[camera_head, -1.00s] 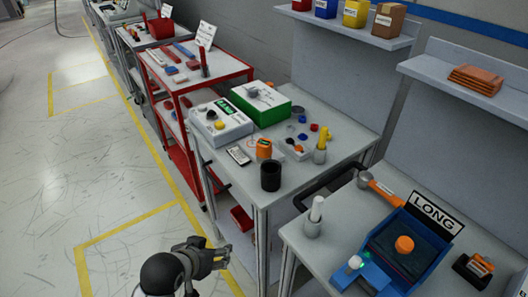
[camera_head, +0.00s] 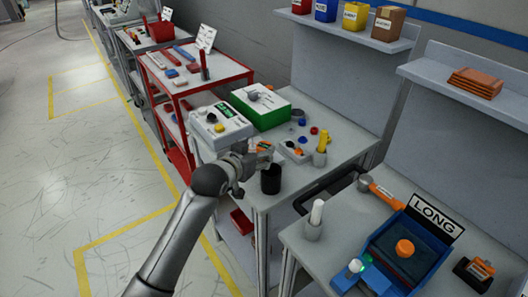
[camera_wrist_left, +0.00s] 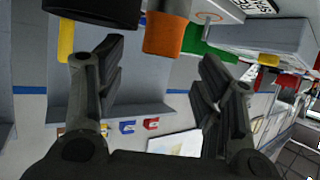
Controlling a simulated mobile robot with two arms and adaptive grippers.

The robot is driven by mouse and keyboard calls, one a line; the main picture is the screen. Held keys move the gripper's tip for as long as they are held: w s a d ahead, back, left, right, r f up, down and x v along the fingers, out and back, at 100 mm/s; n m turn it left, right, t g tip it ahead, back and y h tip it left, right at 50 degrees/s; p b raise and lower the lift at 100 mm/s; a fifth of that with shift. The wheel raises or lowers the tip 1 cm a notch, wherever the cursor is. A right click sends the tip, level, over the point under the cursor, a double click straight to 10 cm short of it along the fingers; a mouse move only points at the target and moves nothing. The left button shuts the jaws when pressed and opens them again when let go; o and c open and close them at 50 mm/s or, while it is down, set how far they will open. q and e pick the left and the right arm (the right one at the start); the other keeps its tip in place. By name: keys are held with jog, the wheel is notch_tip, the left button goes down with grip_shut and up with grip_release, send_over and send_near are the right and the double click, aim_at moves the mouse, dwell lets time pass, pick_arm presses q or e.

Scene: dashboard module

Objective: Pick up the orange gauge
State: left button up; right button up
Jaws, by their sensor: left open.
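The orange gauge (camera_head: 264,146), a short orange cylinder, stands on the grey bench and is mostly hidden behind my left gripper in the head view. In the left wrist view the orange gauge (camera_wrist_left: 164,36) appears beyond the fingertips, between their lines, with a grey part above it. My left gripper (camera_head: 258,160) is at the bench's front edge, close to the gauge. Its two fingers (camera_wrist_left: 166,62) are apart, with nothing held between them. I cannot tell the exact gap to the gauge. My right gripper is not in view.
A black cup (camera_head: 270,180) stands close beside the gripper. A white box (camera_head: 220,128) and a green case (camera_head: 262,108) stand behind. A holder with a yellow tool (camera_head: 322,143) is to the right. A blue LONG tray (camera_head: 408,250) is on the nearer bench.

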aim_at(262, 147)
pick_arm(q)
jog(key=shift+x, duration=3.15)
jog(key=c, duration=1.1)
